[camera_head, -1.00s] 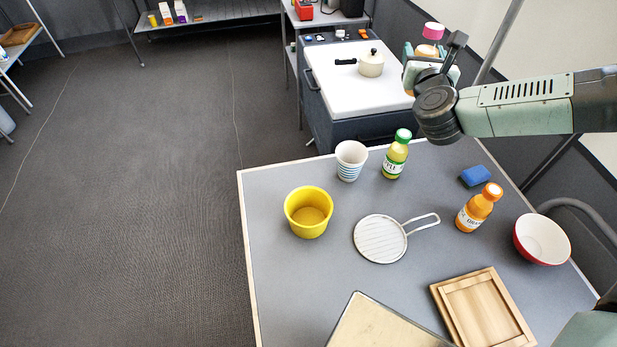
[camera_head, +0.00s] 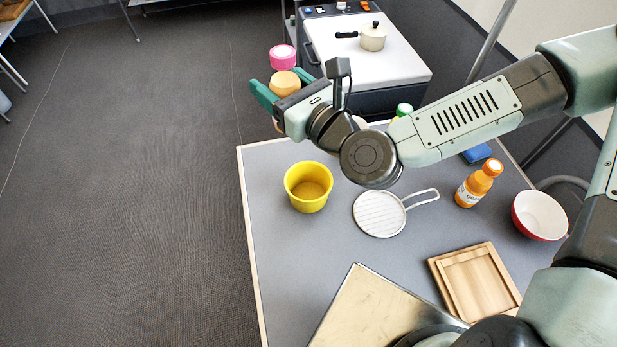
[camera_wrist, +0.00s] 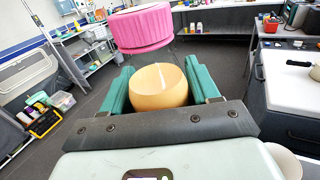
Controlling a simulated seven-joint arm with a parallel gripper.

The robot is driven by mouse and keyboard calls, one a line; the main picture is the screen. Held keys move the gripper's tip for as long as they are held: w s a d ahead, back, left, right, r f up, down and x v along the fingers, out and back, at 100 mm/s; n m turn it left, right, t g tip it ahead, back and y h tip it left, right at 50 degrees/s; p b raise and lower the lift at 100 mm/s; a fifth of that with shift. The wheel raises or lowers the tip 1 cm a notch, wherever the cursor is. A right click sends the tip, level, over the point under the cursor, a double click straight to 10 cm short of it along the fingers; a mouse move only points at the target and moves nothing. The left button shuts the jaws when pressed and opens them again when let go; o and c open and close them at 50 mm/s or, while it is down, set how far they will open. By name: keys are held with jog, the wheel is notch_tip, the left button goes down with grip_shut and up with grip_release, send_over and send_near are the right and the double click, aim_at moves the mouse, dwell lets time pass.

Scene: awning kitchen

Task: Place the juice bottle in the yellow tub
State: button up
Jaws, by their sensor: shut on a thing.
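A green-capped bottle (camera_head: 404,109) is mostly hidden behind my arm. A pot (camera_head: 373,40) stands on the white counter behind.

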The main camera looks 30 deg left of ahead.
notch_tip(320, 180, down, 13)
dwell(0.6)
jog(key=shift+f, duration=0.3)
jog(key=shift+f, duration=0.3)
jog(key=o, duration=1.3)
jog(key=v, duration=0.8)
jog(key=r+v, duration=0.1)
jog(key=v, duration=0.3)
